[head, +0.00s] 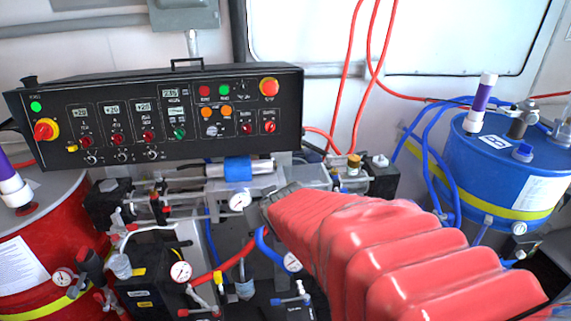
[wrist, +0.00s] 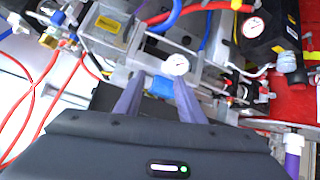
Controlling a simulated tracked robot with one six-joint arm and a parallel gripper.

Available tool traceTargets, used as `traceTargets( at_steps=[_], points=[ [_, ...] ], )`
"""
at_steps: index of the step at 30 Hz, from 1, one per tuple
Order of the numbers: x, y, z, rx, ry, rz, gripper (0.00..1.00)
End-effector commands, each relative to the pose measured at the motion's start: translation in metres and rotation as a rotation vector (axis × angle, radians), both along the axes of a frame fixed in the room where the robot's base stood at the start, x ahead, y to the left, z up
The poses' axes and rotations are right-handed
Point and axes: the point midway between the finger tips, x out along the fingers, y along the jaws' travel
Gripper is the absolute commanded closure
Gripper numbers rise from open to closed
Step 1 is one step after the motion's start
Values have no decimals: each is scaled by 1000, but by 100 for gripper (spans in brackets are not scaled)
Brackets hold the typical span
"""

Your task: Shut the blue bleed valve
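I cannot pick out the blue bleed valve with certainty. A small fitting with a pale handle (head: 290,300) sits below that gauge, near the frame's bottom edge. My gripper (wrist: 158,80) shows two grey-purple fingers set apart, with nothing seen held between them. Beyond the fingers are a blue cylinder part (wrist: 162,88) and a round gauge (wrist: 177,65). In the head view my red-sleeved arm hides much of the lower right machine.
A black control panel (head: 160,115) stands at the back left. A red drum (head: 70,215) is at left and a blue drum (head: 500,165) at right. Red hoses (head: 350,60) hang at the back. Pipes, hoses and gauges crowd the space around my gripper.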

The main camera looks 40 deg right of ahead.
Motion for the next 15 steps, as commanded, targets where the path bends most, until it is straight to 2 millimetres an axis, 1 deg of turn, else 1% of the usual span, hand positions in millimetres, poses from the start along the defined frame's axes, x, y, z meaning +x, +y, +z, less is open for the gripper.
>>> traceTargets(
  at_steps=[1, 2, 3, 6, 11, 15],
  points=[
    [3, -17, -7, -9, -15, -15, 64],
    [5, -26, -10, -14, -29, -17, 64],
    [7, -41, -12, -35, -48, -34, 64],
    [11, -70, -21, -61, -98, -51, 64],
    [11, -113, -36, -94, -176, -65, 64],
    [4, -146, -50, -114, -250, -76, 64]
  ],
)
